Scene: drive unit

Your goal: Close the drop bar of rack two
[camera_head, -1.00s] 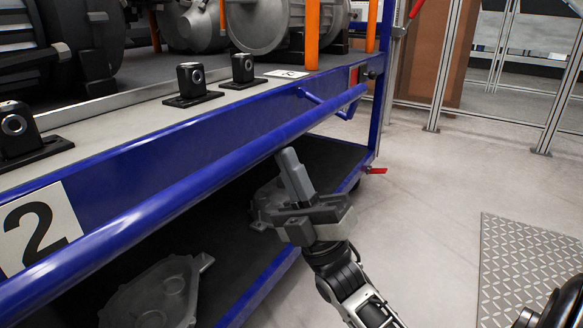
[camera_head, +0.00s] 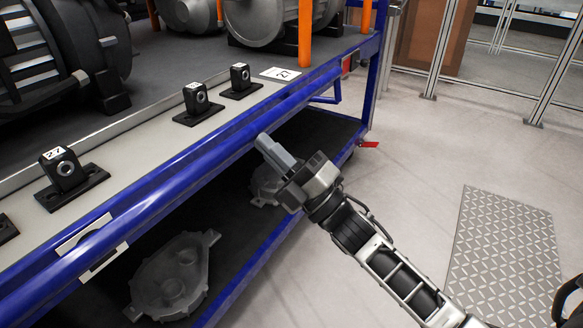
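The blue drop bar (camera_head: 190,167) runs along the front edge of the rack (camera_head: 372,85). It crosses in front of the white number sign (camera_head: 84,234), so the sign shows only as strips above and below it. A blue bracket (camera_head: 328,96) shows at the bar's far end. My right gripper (camera_head: 272,151) is below and in front of the bar, with its grey fingers together and nothing seen between them. Its fingertips reach the bar's lower edge; I cannot tell whether they touch. My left gripper is not in view.
Black mounting blocks (camera_head: 196,100) stand on the rack's upper deck. Grey cast housings (camera_head: 172,277) lie on the lower shelf. A red lever (camera_head: 368,144) sticks out at the far corner. The floor to the right is open, with a metal tread plate (camera_head: 508,245).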

